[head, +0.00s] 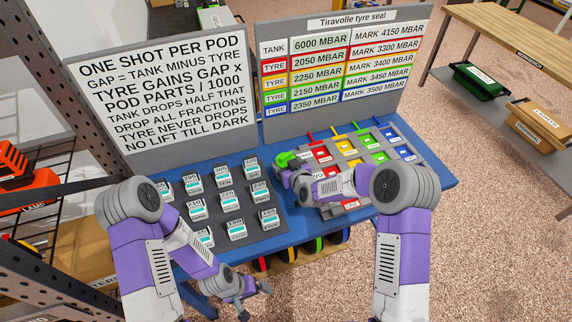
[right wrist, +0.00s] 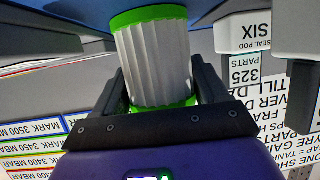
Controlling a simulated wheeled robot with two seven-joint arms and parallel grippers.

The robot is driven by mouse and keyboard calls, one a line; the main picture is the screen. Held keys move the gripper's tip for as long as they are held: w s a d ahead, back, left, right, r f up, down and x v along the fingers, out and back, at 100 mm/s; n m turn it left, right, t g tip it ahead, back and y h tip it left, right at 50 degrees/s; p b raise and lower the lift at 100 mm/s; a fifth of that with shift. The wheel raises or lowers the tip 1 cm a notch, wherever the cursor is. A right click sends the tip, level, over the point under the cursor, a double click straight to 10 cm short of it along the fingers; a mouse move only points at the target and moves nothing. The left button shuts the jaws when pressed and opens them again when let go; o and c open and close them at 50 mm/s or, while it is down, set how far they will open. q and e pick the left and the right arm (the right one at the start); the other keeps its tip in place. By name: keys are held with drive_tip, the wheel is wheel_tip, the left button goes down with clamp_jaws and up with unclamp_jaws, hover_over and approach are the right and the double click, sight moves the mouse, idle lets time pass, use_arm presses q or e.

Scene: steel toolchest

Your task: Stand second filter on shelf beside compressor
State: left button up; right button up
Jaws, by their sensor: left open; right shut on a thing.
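A white pleated filter with green end caps (right wrist: 153,58) is between the fingers of my right gripper (head: 288,172) in the right wrist view. In the head view its green end (head: 283,158) shows at the right gripper, over the blue bench near the board with coloured tiles. I cannot tell whether it touches the bench. My left gripper (head: 250,297) is open and empty, low in front of the bench edge. I can make out no compressor for certain, and which surface is the task's shelf is unclear.
The blue bench (head: 440,182) carries a dark mat with several labelled pods (head: 237,229) and the tile board (head: 377,157). Two tall signs (head: 165,85) stand behind. Orange machines (head: 30,200) sit on a rack at left. A wooden table (head: 505,35) with bins stands at right.

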drive_tip(key=shift+f, duration=0.15)
drive_tip(key=o, duration=1.1)
drive_tip(key=shift+c, duration=0.2)
